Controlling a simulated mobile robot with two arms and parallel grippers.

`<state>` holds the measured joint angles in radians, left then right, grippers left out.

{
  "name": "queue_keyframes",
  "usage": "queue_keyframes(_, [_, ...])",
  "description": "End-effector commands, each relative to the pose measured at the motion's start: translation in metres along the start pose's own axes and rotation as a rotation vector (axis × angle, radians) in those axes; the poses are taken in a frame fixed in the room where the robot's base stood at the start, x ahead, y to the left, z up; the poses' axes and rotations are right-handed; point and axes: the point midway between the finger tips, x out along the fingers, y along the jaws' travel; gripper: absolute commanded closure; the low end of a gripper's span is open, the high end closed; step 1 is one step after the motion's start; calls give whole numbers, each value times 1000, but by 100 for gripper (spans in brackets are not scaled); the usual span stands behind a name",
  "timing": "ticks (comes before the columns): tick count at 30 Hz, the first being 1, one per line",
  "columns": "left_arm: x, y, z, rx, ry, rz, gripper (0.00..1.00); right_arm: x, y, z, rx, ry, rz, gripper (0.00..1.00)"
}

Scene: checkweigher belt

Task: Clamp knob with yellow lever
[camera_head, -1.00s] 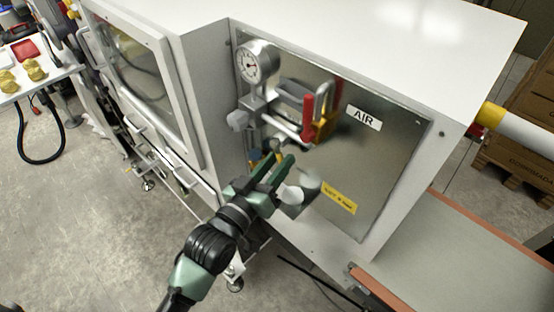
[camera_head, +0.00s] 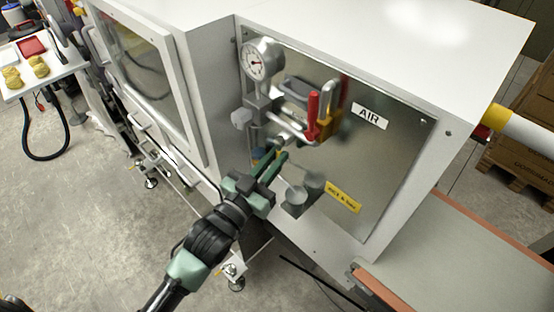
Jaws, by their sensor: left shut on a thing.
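The knob with the yellow lever (camera_head: 257,155) is on the steel panel under the gauge piping; only a small yellow and blue part shows, and my left gripper hides most of it. My left gripper (camera_head: 279,150) reaches up to it from below, its green fingers close together and shut on the knob. The exact contact at the fingertips is too small to see clearly. My right gripper is not in view.
Above my gripper are a round pressure gauge (camera_head: 262,60), a red handle (camera_head: 313,112) and a yellow padlock (camera_head: 327,118). A conveyor belt (camera_head: 460,255) lies at the lower right.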

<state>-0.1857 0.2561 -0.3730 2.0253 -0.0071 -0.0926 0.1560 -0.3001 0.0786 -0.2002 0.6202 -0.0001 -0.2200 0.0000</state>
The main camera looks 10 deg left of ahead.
Motion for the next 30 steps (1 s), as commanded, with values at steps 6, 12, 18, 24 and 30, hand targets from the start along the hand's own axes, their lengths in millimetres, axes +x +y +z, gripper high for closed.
queue_keyframes(6, [0, 0, -1, 1, 1, -1, 66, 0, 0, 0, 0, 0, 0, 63])
queue_keyframes(12, [0, 0, -1, -1, 1, -1, 66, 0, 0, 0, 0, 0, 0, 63])
queue_keyframes(18, [-11, 0, 2, -2, -2, -1, 66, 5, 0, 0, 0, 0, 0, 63])
queue_keyframes(24, [-46, 0, 4, -1, -2, -1, 66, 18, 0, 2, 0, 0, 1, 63])
queue_keyframes(30, [-72, 0, 2, 0, -1, -1, 66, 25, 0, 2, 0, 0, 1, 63])
